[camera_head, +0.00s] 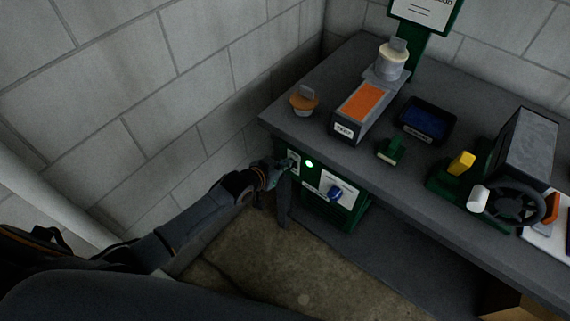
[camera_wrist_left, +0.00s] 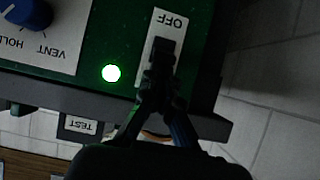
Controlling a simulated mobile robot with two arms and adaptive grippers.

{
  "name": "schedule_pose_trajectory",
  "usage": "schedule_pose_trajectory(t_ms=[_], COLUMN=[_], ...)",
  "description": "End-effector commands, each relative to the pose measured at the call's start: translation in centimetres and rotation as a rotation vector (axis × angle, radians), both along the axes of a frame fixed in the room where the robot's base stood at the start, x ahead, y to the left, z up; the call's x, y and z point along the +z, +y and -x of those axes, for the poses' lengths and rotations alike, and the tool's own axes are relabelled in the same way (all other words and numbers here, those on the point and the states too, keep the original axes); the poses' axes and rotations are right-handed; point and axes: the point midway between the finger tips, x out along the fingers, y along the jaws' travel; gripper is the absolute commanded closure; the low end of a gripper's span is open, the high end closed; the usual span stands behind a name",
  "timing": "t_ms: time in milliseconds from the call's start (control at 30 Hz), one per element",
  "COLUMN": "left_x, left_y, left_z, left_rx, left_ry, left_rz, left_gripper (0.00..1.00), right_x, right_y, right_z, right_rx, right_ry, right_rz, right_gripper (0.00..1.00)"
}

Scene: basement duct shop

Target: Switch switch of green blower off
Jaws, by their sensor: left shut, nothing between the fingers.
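The green blower (camera_head: 350,215) sits under the front edge of the bench, with a round green light (camera_head: 309,163) lit on its face. Its pale switch plate (camera_head: 293,158) is left of the light. In the left wrist view the plate (camera_wrist_left: 169,22) reads OFF upside down, and the lit light (camera_wrist_left: 111,73) is beside it. My left gripper (camera_head: 284,166) is shut and empty at the plate. In the left wrist view its fingertips (camera_wrist_left: 161,48) lie over the plate below the word OFF and hide the switch lever. I cannot tell whether they touch it. My right gripper is not in view.
A blue knob (camera_head: 335,193) on a white panel marked VENT and HOLD is right of the light. The grey bench top (camera_head: 300,128) overhangs the blower and carries an orange-topped TEST unit (camera_head: 364,101), a blue tray (camera_head: 427,121) and a handwheel (camera_head: 517,203). A block wall stands left.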

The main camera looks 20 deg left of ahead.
Motion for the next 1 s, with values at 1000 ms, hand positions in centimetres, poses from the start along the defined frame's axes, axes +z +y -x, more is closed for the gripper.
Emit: schedule_pose_trajectory(t_ms=[1000], left_x=[-2.5], left_y=[0.3], left_z=[1.0], left_rx=[0.002], left_ry=[-0.307], left_rz=[0.112], left_gripper=[1.00], right_x=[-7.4], right_y=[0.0], right_z=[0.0], right_rx=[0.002], right_ry=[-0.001], right_rz=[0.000], right_gripper=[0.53])
